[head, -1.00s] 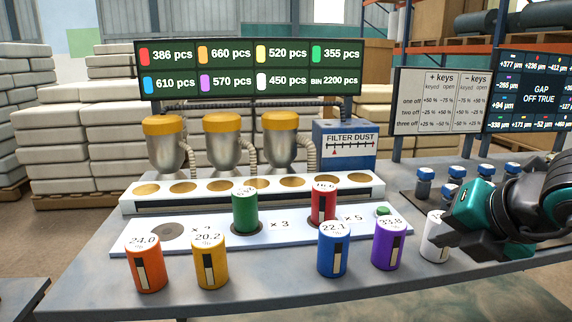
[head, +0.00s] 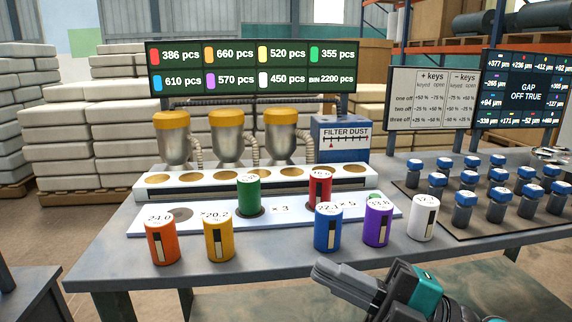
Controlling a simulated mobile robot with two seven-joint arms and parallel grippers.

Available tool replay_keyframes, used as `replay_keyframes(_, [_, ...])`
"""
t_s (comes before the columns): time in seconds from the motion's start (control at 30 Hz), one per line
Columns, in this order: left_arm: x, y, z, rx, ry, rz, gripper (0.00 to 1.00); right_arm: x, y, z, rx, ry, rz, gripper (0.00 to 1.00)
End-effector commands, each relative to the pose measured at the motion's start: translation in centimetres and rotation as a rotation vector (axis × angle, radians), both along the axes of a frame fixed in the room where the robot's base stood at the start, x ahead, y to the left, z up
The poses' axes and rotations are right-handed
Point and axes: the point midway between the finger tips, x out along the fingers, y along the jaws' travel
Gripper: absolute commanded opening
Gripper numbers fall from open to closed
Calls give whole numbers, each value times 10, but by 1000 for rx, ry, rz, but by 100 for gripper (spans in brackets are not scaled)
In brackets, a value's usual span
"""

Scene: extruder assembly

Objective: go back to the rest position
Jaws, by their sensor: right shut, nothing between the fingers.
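My right gripper (head: 335,274) is low at the bottom right of the head view, in front of the table's front edge. Its fingers look closed and hold nothing. It is apart from every canister. The nearest ones are the blue canister (head: 328,230), the purple canister (head: 377,224) and the white canister (head: 423,218), all upright on the table. My left gripper does not show.
On the table (head: 280,258) stand an orange canister (head: 161,242) and a yellow canister (head: 218,237). Green (head: 248,193) and red (head: 319,188) canisters stand on the white plate (head: 285,222). Several blue-capped jars (head: 463,210) stand on the right. The front strip is clear.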

Motion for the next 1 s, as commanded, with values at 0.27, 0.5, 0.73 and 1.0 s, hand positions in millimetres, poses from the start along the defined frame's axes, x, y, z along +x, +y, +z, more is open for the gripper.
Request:
replay_keyframes(0.27, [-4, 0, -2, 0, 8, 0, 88, 42, -76, -127, 470, 661, -564, 0])
replay_keyframes(0.5, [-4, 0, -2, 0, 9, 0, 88, -23, -95, -285, 465, 1278, -877, 0])
replay_keyframes(0.73, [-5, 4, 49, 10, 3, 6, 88, -65, -98, -283, 418, 1478, -947, 0])
replay_keyframes(1.0, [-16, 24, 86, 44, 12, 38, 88, -73, -112, -239, 415, 1459, -984, 0])
